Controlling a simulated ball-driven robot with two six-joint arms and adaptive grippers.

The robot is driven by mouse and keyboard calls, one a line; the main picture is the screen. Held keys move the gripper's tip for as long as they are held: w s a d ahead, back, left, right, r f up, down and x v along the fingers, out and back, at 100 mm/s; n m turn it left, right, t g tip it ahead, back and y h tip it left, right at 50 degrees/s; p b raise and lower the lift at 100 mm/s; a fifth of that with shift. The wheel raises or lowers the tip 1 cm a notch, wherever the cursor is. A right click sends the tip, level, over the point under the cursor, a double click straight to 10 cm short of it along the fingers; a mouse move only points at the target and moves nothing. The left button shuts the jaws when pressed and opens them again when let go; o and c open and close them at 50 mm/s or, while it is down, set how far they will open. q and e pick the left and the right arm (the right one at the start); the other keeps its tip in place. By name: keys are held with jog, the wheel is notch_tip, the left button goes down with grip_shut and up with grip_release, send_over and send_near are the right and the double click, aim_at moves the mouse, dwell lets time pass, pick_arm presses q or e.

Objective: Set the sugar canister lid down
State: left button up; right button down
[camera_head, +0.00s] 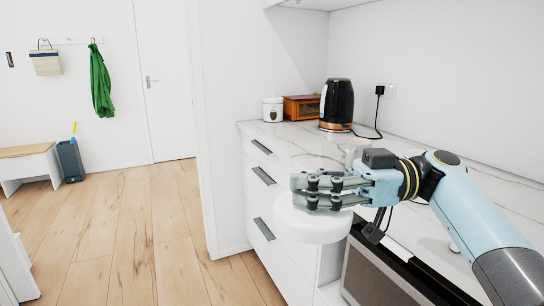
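My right gripper (327,190) comes in from the right, in front of the counter's edge. Its fingers are closed at the top of a round white lid (318,224), which hangs just below them. The lid looks roughly level, and its gripped part is hidden by the fingers. It appears held in the air, in front of the drawers. A small white canister (273,109) stands at the far end of the counter; I cannot tell whether it is the sugar canister. My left gripper is not in view.
The white marbled counter (300,140) holds a wooden box (301,108) and a black kettle (337,103) with a cord to the wall. A pale, see-through object (354,150) shows behind my gripper. Bare counter lies in front of the kettle. Drawer handles (264,176) project below.

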aim_at(330, 212)
jog(key=d+f+m+t, duration=0.1)
jog(key=t, duration=0.1)
jog(key=d+f+m+t, duration=0.1)
jog(key=f+m+t, duration=0.1)
jog(key=w+d+f+m+t, duration=0.1)
jog(key=d+f+t, duration=0.1)
jog(key=t, duration=0.1)
jog(key=shift+m+h, duration=0.3)
jog(key=shift+h, duration=0.1)
jog(key=s+d+r+m+t+h, duration=0.6)
jog(key=d+r+m+t+h, duration=0.1)
jog(key=d+t, duration=0.3)
jog(key=shift+m+h, duration=0.7)
jog(key=shift+m, duration=0.1)
jog(key=shift+d, duration=0.15)
